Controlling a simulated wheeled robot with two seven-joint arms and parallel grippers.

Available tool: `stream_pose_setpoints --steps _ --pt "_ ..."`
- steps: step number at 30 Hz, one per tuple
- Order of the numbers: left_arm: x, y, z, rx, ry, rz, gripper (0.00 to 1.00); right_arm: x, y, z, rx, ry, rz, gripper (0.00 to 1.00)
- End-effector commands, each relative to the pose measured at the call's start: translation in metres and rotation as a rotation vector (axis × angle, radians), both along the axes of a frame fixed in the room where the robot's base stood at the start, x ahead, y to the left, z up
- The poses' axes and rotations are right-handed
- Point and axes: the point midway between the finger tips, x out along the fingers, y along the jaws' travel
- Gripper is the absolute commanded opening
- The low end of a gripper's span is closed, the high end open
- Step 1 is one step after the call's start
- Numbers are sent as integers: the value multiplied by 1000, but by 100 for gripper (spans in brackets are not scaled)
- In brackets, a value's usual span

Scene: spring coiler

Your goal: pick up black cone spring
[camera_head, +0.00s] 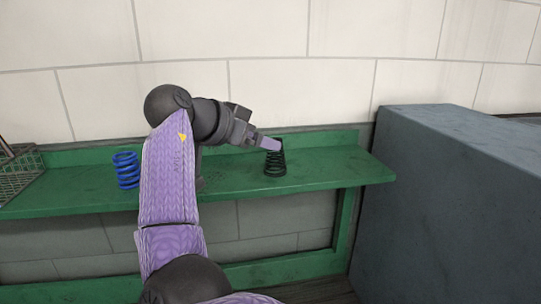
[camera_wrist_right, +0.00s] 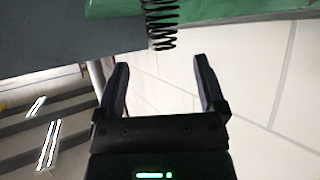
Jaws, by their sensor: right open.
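The black cone spring (camera_head: 275,164) stands upright on the green bench near its right end, narrower at the top. My right gripper (camera_head: 270,144) is at the top of the spring, coming in from the left. In the right wrist view, my right gripper (camera_wrist_right: 160,62) is open with nothing between its fingers. There the spring (camera_wrist_right: 162,24) lies just beyond the fingertips, roughly in line with the gap. Its far end is cut off by the picture's edge. My left gripper is not in view.
A blue spring (camera_head: 126,171) stands on the green bench (camera_head: 325,168) at the left. A wire basket (camera_head: 20,178) is at the far left. A tiled wall (camera_head: 300,85) rises behind. A large grey-blue block (camera_head: 450,190) stands right of the bench. The bench right of the black spring is clear.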

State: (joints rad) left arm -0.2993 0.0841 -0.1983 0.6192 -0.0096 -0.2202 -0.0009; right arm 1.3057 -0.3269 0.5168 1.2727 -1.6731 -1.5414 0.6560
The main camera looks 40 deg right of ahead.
Motion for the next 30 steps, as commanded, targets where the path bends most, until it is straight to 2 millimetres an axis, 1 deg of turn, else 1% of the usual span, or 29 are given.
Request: stream_pose_setpoints --steps 3,6,9,12,17,18,23,24,26,27,29,30 --pt "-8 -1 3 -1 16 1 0 1 -17 -6 0 1 -2 89" --pt "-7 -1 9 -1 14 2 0 4 -37 -13 1 1 -1 89" --pt "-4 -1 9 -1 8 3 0 5 -51 -22 0 2 -1 89" --pt "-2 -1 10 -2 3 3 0 6 -55 -26 0 0 1 89" --pt "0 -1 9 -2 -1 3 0 6 -55 -26 0 0 1 89" --pt "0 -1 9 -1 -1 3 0 6 -55 -26 0 0 1 81" --pt "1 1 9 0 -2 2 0 6 -55 -26 0 0 1 47" --pt "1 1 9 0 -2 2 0 6 -55 -26 0 0 1 39" --pt "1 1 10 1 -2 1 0 6 -55 -26 0 0 1 26" --pt "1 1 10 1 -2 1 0 6 -55 -26 0 0 1 17" --pt "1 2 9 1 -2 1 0 6 -55 -26 0 0 1 5" --pt "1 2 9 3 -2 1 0 6 -55 -26 0 0 1 0"
